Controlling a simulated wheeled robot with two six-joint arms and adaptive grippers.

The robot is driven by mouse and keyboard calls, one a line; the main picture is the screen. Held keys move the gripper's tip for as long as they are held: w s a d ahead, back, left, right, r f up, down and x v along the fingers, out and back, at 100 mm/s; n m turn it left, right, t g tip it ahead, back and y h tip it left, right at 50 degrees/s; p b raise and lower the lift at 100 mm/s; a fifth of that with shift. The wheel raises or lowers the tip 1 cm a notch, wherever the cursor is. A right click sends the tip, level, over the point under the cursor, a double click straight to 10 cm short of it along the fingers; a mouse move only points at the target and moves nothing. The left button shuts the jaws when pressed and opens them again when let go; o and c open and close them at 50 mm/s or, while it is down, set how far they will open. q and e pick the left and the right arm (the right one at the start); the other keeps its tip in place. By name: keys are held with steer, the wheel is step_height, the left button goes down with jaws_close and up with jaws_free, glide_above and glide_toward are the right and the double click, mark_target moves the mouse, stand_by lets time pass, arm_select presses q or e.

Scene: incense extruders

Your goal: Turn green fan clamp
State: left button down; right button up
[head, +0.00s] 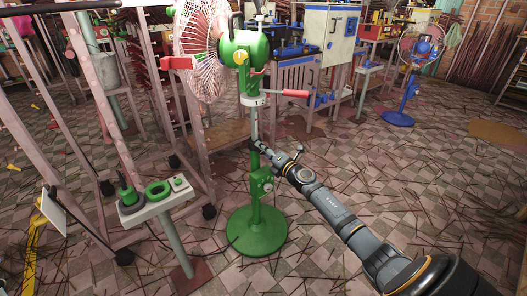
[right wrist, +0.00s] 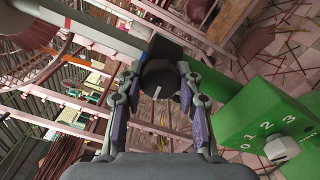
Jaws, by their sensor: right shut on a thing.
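The green fan (head: 243,48) stands upright on a round green base (head: 257,232), with a pole, a pale-pink cage and a red handle on each side. A white collar marked 1 (head: 254,100) sits below its motor. My right gripper (head: 260,146) reaches the pole from the lower right, above the green switch box (head: 262,183). In the right wrist view its fingers (right wrist: 158,88) are shut around a dark round clamp knob (right wrist: 158,75) with a white mark. The switch box (right wrist: 265,125) shows numbers and a white dial at the right. My left gripper is out of view.
A pedestal with green controls (head: 157,203) stands at the left, near pinkish rack frames. A blue fan (head: 408,85) stands at the far right. Thin sticks litter the tiled floor.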

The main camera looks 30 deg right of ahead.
steer(key=shift+f, duration=0.15)
steer(key=o, duration=1.2)
steer(key=shift+c, duration=0.2)
steer(key=r, duration=0.6)
steer(key=shift+w+d+r, duration=0.15)
steer(key=shift+w, duration=0.2)
steer(key=r, duration=0.2)
steer(key=s+r, duration=0.1)
steer(key=r, duration=0.1)
steer(key=shift+a, duration=0.35)
steer(key=shift+w+d, duration=0.15)
steer(key=shift+d, duration=0.05)
